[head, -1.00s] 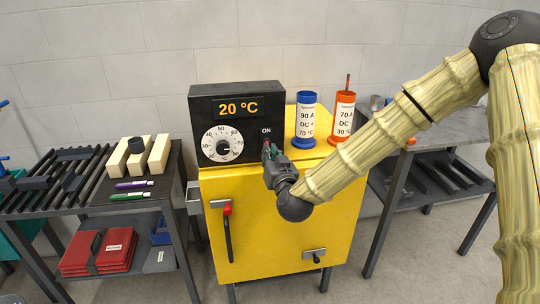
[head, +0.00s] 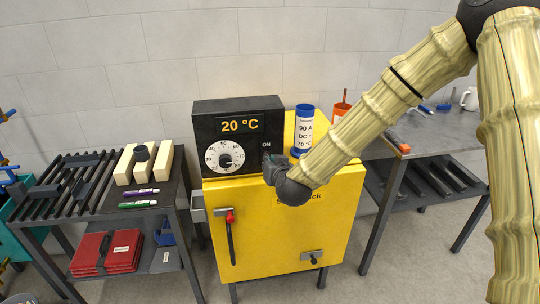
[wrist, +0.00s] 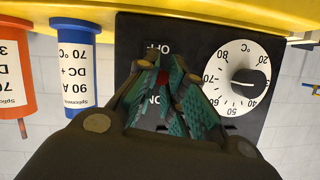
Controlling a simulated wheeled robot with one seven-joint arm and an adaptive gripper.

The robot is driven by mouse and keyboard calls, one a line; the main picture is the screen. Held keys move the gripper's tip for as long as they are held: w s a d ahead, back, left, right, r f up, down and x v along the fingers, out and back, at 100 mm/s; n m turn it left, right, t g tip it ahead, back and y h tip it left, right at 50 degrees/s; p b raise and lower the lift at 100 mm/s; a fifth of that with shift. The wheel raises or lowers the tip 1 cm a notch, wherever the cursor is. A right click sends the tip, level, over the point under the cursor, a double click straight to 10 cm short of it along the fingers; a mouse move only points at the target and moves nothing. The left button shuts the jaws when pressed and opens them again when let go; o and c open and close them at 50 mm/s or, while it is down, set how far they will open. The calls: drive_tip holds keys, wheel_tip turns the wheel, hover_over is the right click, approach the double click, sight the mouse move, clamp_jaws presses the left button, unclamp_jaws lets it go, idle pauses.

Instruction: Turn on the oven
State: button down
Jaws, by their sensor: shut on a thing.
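The yellow oven (head: 275,225) stands in the middle of the head view. Its black control box (head: 240,107) sits on top, with a display (head: 239,125) reading 20 °C and a white dial (head: 213,158). My gripper (head: 270,161) is at the right side of the box's front, just under the ON label, and hides the switch there. In the upside-down wrist view my gripper's green-padded fingers (wrist: 163,84) are closed around a small red switch (wrist: 163,77), between the OFF and ON labels. The switch's exact position is mostly hidden.
A rack table (head: 100,205) is at left and a grey bench (head: 430,135) at right.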

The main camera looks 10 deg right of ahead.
drive_tip(key=shift+w+r+g+p, duration=0.2)
drive_tip(key=shift+r+g+p, duration=1.25)
drive_tip(key=shift+p, duration=2.25)
drive_tip(key=g+p, duration=0.1)
drive_tip(key=p, duration=0.1)
drive_tip(key=g+p, duration=0.1)
drive_tip(key=p, duration=0.1)
drive_tip(key=shift+w+g, duration=0.2)
drive_tip(key=shift+g, duration=0.05)
drive_tip(key=shift+g+p, duration=0.3)
drive_tip(key=shift+p, duration=0.65)
drive_tip(key=c, duration=1.5)
unclamp_jaws()
drive_tip(key=shift+v, duration=5.9)
drive_tip(key=shift+r, duration=0.1)
